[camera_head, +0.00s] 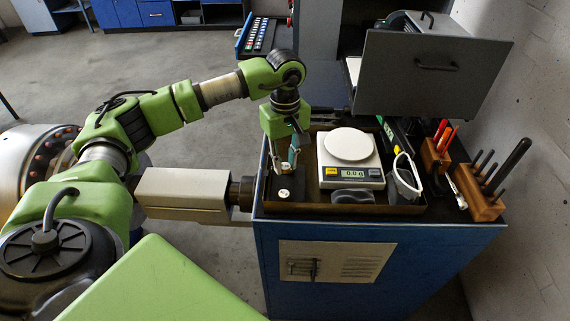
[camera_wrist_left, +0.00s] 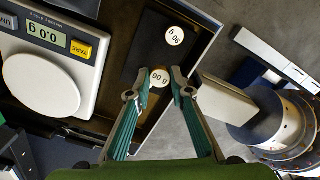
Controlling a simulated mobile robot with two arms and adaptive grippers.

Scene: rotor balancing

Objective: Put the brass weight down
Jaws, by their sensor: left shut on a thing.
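My left gripper (camera_head: 287,166) points down over the left part of the brown tray (camera_head: 310,209). It is shut on a small round weight with a pale labelled top, which shows between the fingertips in the wrist view (camera_wrist_left: 158,78). Its brass side is hardly visible. A second round weight (camera_head: 284,194) with a pale label sits on a dark pad (camera_wrist_left: 150,45) in the tray, a little nearer the front than the held one; it also shows in the wrist view (camera_wrist_left: 174,36). I cannot tell whether the held weight touches the pad. My right gripper is not in view.
A white scale (camera_head: 349,172) stands right of the gripper, its round pan empty, its display near zero. Safety glasses (camera_head: 406,178) lie right of it. Wooden blocks with tools (camera_head: 482,200) stand at the right edge.

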